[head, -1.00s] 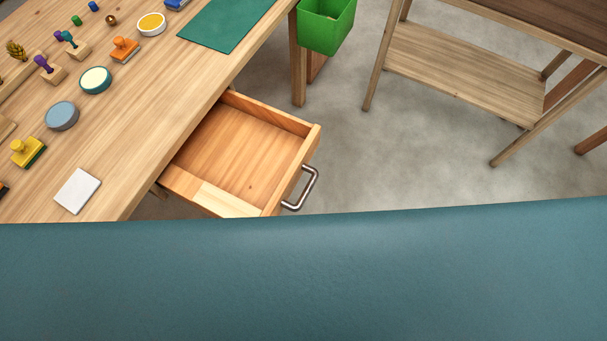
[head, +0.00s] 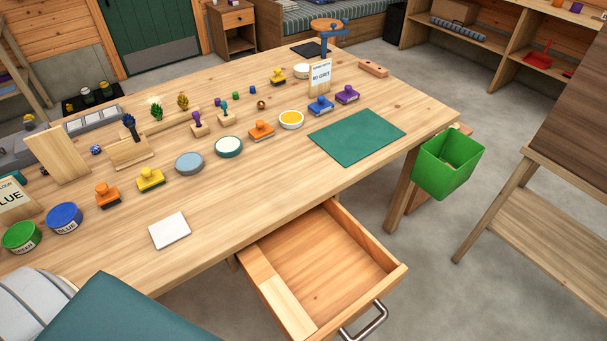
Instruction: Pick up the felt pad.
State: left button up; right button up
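A thin white square pad (head: 169,230) lies flat on the wooden table near its front edge, left of the open drawer. A larger dark green flat mat (head: 357,137) lies farther right on the table. Neither is labelled; the white square looks most like the felt pad, but I cannot tell its material. Nothing touches or covers the white square. Neither of my grippers shows in the head view.
The drawer (head: 394,273) is open and empty at the table's front. Stamps, round pads and tubs (head: 64,218) stand behind and left of the white square. A green bin (head: 447,165) hangs at the table's right end. The tabletop between the white square and the mat is clear.

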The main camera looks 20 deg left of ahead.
aim_at(263, 131)
jog(key=u, duration=1.25)
